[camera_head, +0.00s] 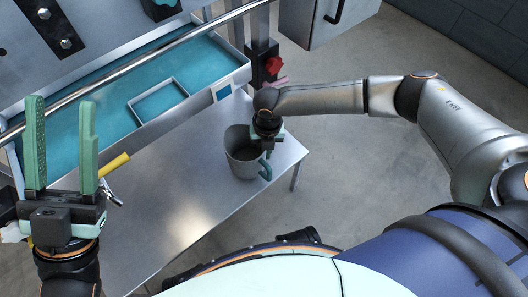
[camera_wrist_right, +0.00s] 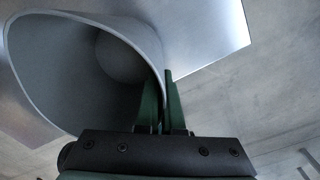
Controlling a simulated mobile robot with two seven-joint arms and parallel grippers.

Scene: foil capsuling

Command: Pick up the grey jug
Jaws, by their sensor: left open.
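The grey jug (camera_head: 241,155) is an open-topped vessel near the right end of the metal table, upright or nearly so. A green handle shows on its right side. My right gripper (camera_head: 270,147) is at the jug's right rim. In the right wrist view the jug's wide mouth (camera_wrist_right: 85,60) fills the upper left, and the fingers (camera_wrist_right: 163,110) are close together with the jug's edge between them. I cannot tell whether the jug's base touches the table. My left gripper (camera_head: 60,150) is open and empty at the far left, fingers up.
The metal table (camera_head: 150,235) is mostly bare in front. A machine with a blue-green tray (camera_head: 105,95) and a long rail stands behind. A yellow-handled tool (camera_head: 115,165) lies near my left gripper. A red knob (camera_head: 273,65) is behind my right gripper.

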